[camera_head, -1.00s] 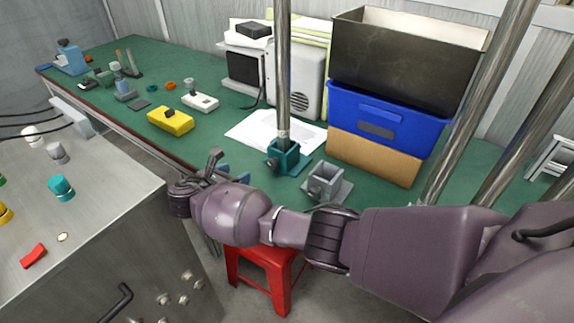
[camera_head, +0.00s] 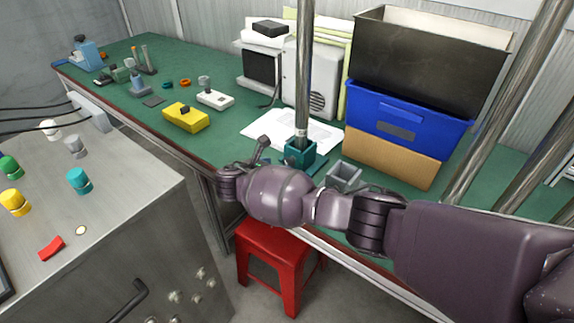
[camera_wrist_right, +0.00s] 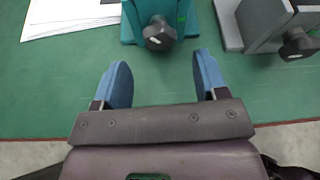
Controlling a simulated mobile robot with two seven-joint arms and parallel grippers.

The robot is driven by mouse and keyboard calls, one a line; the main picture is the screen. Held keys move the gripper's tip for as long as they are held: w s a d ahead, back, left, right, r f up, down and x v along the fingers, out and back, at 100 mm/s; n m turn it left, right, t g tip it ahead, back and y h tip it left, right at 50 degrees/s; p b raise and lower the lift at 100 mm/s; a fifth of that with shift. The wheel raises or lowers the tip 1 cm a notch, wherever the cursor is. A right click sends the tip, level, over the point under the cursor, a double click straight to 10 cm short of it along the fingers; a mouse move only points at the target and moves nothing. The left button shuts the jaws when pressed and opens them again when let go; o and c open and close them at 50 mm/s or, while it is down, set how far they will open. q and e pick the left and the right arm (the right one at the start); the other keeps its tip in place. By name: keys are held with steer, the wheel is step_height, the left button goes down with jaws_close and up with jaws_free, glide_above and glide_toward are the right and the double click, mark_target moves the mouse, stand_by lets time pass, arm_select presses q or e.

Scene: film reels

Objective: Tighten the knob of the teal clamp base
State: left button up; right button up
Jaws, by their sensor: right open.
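The teal clamp base (camera_head: 300,153) stands on the green bench and holds an upright metal pole (camera_head: 304,70). It also shows at the top of the right wrist view (camera_wrist_right: 187,18), with its dark knob (camera_wrist_right: 159,33) facing my right gripper. My right gripper (camera_wrist_right: 165,75) is open and empty, with its blue fingers pointing toward the knob and a short gap between. In the head view my right arm crosses in front of the bench and hides most of that gripper. My left gripper is not in view.
A grey clamp base (camera_head: 343,176) with its own dark knob (camera_wrist_right: 299,44) stands right of the teal one. White paper (camera_head: 262,130) lies behind left. Stacked boxes (camera_head: 405,112) stand behind right. A red stool (camera_head: 271,262) is below the bench edge.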

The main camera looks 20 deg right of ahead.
steer(key=b+x, duration=0.1)
steer(key=x, duration=0.3)
steer(key=shift+f, duration=0.25)
steer(key=shift+x, duration=0.85)
steer(key=shift+r, duration=0.15)
steer(key=c, duration=0.9)
